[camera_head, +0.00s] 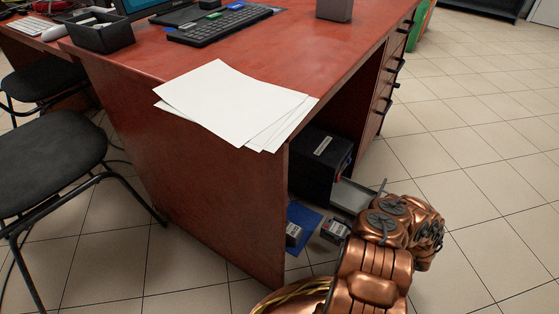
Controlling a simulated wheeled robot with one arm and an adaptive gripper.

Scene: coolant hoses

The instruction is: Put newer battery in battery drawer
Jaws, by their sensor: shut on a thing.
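A black box (319,166) with a pale label stands on the floor under the desk. A light grey open tray or drawer (351,196) extends from its front right, partly covered by my copper arm. One small grey battery-like block (293,234) is on a blue mat (302,217) in front of the box. A second, similar block (335,230) is right of it, close against the outline of my arm. I cannot tell whether it rests on the floor or is held. My gripper's fingers are hidden behind my arm. Which battery is newer cannot be read.
The red-brown desk (146,134) has a side panel that reaches the floor left of the batteries. White papers (219,98) overhang its edge. A black chair (50,147) stands at the left. Tiled floor is clear at the right.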

